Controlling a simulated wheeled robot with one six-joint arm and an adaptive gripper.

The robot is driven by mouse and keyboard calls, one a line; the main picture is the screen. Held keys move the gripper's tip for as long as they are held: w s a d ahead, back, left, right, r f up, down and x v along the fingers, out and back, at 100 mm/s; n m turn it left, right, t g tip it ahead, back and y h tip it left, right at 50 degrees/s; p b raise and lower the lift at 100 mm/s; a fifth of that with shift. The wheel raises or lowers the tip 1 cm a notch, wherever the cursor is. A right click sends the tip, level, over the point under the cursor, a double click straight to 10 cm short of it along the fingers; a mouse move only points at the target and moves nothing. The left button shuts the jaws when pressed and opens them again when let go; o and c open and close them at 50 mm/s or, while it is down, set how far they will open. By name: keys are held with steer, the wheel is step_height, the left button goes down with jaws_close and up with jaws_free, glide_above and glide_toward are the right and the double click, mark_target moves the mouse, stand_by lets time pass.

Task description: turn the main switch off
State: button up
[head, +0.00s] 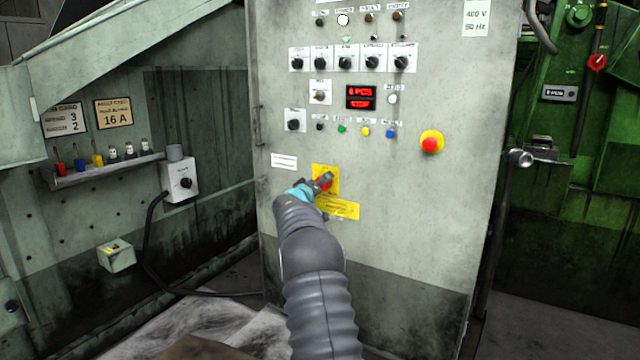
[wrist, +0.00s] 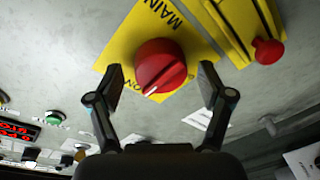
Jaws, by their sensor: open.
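The main switch (wrist: 160,66) is a red round knob on a yellow plate (wrist: 118,50) marked "MAIN" and, partly hidden, "ON". A white line shows on the knob's rim. In the head view the red knob (head: 324,181) sits on the grey cabinet's front, partly hidden by my gripper. My gripper (wrist: 160,82) is open, with one finger on each side of the knob. Small gaps seem to show between fingers and knob; contact cannot be told for sure. In the head view my gripper (head: 308,189) is at the yellow plate.
The grey cabinet (head: 400,220) carries several black selector knobs, lamps and a red display (head: 360,97) above the switch. A red emergency button (head: 432,142) on yellow is to the upper right. A yellow label (head: 338,208) lies just below the switch.

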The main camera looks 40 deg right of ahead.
steer(key=c, duration=1.2)
steer(key=shift+n, duration=0.3)
steer(key=n+b, duration=0.1)
steer(key=n, duration=0.2)
steer(key=n+p, duration=0.1)
steer(key=n, duration=0.3)
steer(key=shift+w+r+n+g, duration=0.1)
steer(key=shift+n+g, duration=0.2)
steer(key=n+p, duration=0.2)
steer(key=n, duration=0.3)
steer(key=shift+g+y+p, duration=0.3)
steer(key=shift+g+p, duration=0.1)
steer(key=shift+f+n+p, duration=0.2)
steer(key=shift+n+p, duration=1)
steer(key=shift+n, duration=0.5)
steer(key=shift+g, duration=0.4)
